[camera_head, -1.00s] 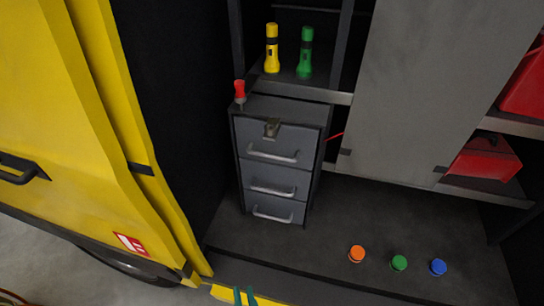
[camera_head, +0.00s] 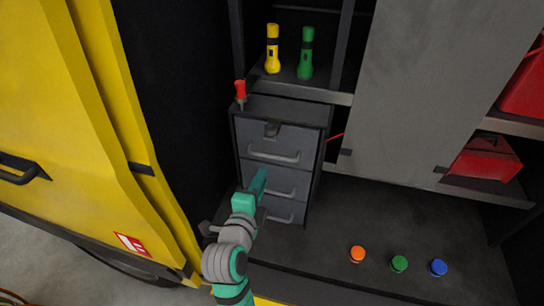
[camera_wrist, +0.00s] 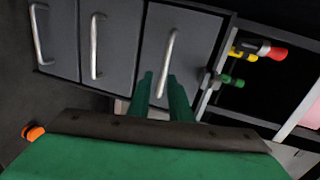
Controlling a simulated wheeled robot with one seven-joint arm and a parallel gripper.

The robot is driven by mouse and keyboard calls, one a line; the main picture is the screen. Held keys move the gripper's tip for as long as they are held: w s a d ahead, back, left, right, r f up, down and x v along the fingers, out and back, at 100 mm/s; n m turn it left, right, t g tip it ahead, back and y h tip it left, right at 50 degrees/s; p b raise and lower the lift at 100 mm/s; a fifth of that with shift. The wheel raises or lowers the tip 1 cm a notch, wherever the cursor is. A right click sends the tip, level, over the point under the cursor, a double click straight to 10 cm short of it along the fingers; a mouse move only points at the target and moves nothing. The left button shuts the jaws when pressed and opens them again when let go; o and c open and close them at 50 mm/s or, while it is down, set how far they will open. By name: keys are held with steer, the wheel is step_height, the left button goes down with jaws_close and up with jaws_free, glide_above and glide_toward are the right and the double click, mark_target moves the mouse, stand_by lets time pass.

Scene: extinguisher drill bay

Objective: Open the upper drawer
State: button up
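The grey drawer cabinet (camera_head: 279,112) has three stacked drawers, all shut. The upper drawer (camera_head: 300,140) has a bar handle (camera_head: 273,157) and a dark latch (camera_head: 272,128) at its top edge. In the wrist view, the picture is turned sideways; the upper drawer's handle (camera_wrist: 167,63) shows just beyond my fingertips. My gripper (camera_head: 260,180) is in front of the cabinet and covers part of the middle and lower drawers. In the wrist view my gripper (camera_wrist: 160,83) has its two green fingers apart, with nothing seen held. Contact with the handle cannot be told.
A red-topped object (camera_head: 240,92) stands on the cabinet's top left. Yellow (camera_head: 272,50) and green (camera_head: 306,55) flashlights stand on the shelf behind. A yellow door (camera_head: 75,130) stands left.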

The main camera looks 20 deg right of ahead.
mark_target(272, 157)
steer(key=shift+m, duration=0.5)
steer(key=x, duration=0.7)
steer(key=r+x, duration=0.1)
steer(key=x, duration=0.3)
steer(key=shift+w+d, duration=0.1)
steer(key=shift+d, duration=0.15)
jaws_close()
